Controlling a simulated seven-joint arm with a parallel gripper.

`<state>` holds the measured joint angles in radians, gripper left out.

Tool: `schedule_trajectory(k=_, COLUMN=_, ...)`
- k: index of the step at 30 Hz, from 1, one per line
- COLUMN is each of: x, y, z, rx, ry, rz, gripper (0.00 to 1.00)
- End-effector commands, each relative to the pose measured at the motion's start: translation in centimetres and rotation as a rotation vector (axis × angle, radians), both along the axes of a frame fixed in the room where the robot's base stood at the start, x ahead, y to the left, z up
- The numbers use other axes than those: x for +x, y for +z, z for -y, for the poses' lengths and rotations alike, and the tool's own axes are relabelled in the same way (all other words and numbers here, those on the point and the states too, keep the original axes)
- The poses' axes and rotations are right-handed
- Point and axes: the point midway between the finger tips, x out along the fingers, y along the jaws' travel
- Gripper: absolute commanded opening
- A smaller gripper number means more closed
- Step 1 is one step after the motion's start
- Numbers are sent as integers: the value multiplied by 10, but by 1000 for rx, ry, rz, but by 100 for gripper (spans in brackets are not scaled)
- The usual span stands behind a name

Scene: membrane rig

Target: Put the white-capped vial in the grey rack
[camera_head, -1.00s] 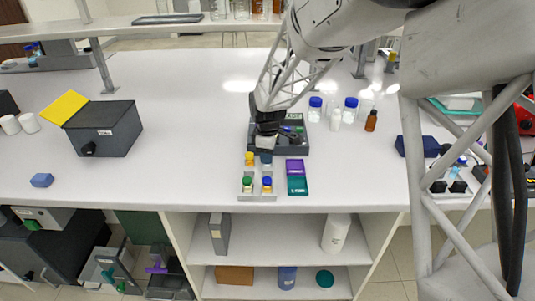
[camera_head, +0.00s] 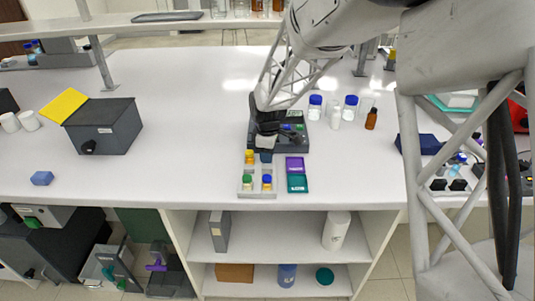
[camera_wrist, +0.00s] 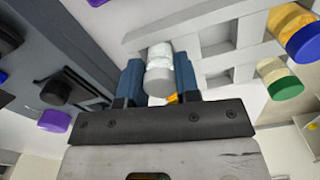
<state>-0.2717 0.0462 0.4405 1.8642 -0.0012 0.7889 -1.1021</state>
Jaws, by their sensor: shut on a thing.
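My gripper (camera_wrist: 158,80) is shut on the white-capped vial (camera_wrist: 159,62), which sits between its two blue finger pads in the wrist view. In the head view my gripper (camera_head: 266,143) is just behind the grey rack, over the front edge of a dark device. The grey rack (camera_head: 257,195) stands near the bench's front edge and holds several capped vials. It also shows in the wrist view (camera_wrist: 190,42), just beyond the held vial. I cannot tell whether the vial touches the rack.
Rack vials include a green-capped one (camera_head: 247,179) and a blue-and-yellow one (camera_head: 267,180). The dark device (camera_head: 296,146) is behind. Bottles (camera_head: 315,107) stand farther back.

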Motion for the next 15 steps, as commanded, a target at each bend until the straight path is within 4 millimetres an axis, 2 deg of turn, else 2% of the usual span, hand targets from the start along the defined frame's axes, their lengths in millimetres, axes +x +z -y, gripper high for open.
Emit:
schedule_trajectory(k=7, x=0, y=0, z=0, rx=0, ry=0, rz=0, gripper=7)
schedule_trajectory(k=8, x=0, y=0, z=0, rx=0, ry=0, rz=0, gripper=32)
schedule_trajectory(k=13, x=0, y=0, z=0, rx=0, ry=0, rz=0, gripper=58)
schedule_trajectory(k=15, x=0, y=0, z=0, rx=0, ry=0, rz=0, gripper=60)
